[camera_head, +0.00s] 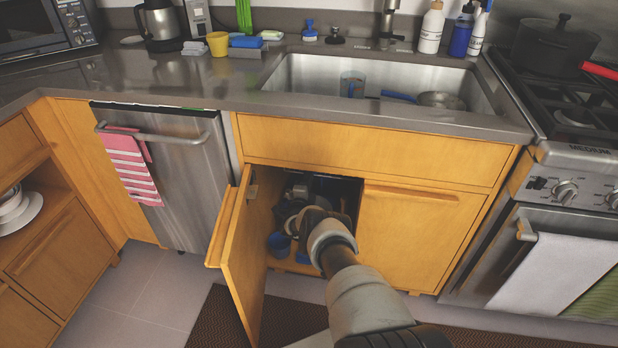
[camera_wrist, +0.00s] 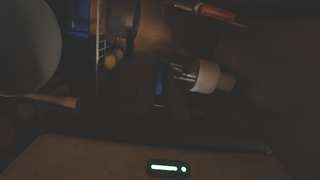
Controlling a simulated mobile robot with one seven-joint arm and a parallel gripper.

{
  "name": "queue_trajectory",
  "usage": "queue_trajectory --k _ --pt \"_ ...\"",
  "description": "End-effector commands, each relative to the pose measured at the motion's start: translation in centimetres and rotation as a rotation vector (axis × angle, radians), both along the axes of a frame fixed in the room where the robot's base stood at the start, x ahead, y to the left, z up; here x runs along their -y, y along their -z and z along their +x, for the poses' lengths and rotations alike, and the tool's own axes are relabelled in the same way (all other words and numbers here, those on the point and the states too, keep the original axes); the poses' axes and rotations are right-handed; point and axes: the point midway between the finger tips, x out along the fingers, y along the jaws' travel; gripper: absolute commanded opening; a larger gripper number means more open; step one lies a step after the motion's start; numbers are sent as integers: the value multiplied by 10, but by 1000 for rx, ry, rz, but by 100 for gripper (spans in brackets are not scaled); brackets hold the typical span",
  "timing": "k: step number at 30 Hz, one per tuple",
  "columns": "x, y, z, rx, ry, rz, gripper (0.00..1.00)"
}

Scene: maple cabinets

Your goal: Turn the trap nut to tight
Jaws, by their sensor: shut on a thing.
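My arm reaches through the open left door of the sink cabinet (camera_head: 345,155). My gripper (camera_head: 303,214) is inside the dark opening, and its fingertips are mostly hidden by my own wrist. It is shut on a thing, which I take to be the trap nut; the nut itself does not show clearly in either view. The wrist view is very dark, so the nut's angle and its seating on the pipe cannot be told. That view shows a pale cylinder (camera_wrist: 205,77) with thin prongs at its left end; what it is, I cannot tell.
The open cabinet door (camera_head: 245,255) stands close left of my arm; the right door (camera_head: 412,232) is shut. A blue container (camera_head: 279,243) sits inside the cabinet. In the wrist view, an orange-handled item (camera_wrist: 216,13) and a large pale round shape (camera_wrist: 25,45) lie around.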

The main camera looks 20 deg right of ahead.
Motion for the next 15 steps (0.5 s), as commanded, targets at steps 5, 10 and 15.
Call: queue_trajectory --k 5,10,15 --pt "-1 0 0 8 -1 12 0" --pt "-1 0 0 9 -1 13 0" --pt "-1 0 0 8 -1 12 13"
